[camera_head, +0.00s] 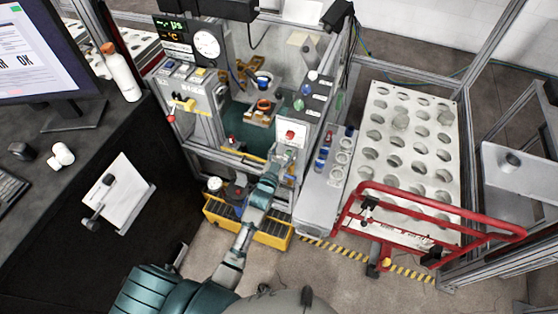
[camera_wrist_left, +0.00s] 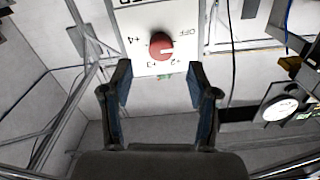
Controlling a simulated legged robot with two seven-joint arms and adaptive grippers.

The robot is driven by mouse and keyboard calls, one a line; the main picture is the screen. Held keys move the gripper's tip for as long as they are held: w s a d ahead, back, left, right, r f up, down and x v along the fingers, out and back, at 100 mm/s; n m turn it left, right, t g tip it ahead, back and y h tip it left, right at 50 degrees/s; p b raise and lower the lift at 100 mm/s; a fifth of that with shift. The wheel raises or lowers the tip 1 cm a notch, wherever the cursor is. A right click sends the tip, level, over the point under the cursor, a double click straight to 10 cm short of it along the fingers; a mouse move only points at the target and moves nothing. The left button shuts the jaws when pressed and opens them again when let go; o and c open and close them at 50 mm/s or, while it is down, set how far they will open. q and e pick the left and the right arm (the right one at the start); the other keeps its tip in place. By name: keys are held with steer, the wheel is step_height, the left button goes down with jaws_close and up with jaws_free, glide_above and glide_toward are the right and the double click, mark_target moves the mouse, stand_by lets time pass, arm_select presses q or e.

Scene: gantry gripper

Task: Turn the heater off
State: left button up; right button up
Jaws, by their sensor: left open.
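The heater's red dial knob (camera_wrist_left: 161,46) sits on a white panel (camera_wrist_left: 140,20) in the left wrist view. The panel's lettering appears upside down, with OFF on the right and numbered marks below and to the left. In the head view the red knob (camera_head: 290,134) shows on the front of the machine. My left gripper (camera_head: 284,154) is just below it in the picture. In the left wrist view my left gripper (camera_wrist_left: 160,88) is open, its two fingers spread below the knob, with nothing between them. My right gripper is not in view.
A yellow crate (camera_head: 270,238) lies on the floor beneath the machine. A red-handled cart (camera_head: 430,205) and a white board with round holes (camera_head: 410,145) stand to the right. A black desk (camera_head: 60,215) with a monitor is on the left. A dial gauge (camera_wrist_left: 280,108) shows at the wrist view's right.

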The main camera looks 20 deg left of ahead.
arm_select(q)
steer(key=s, duration=0.5)
steer(key=shift+s, duration=0.3)
steer(key=shift+f, duration=0.1)
steer(key=s+f+g, duration=0.3)
steer(key=s+f, duration=0.2)
steer(key=f, duration=0.7)
steer(key=s+f+g+b, duration=0.15)
steer(key=s+f, duration=0.25)
steer(key=f, duration=0.7)
steer(key=s+f+g, duration=0.4)
steer(key=s+f, duration=0.1)
steer(key=f, duration=0.7)
steer(key=s+a+f+g, duration=0.1)
steer(key=s+f+g, duration=0.3)
steer(key=s+f, duration=1.1)
steer(key=s+a+f+g, duration=0.2)
steer(key=s+f, duration=0.1)
steer(key=s, duration=0.8)
steer(key=s+a+f+g, duration=0.2)
steer(key=s+f, duration=0.1)
steer(key=s, duration=0.7)
steer(key=shift+s+a+y+b, duration=0.15)
steer(key=shift+s+y+b, duration=0.15)
steer(key=shift+s, duration=0.05)
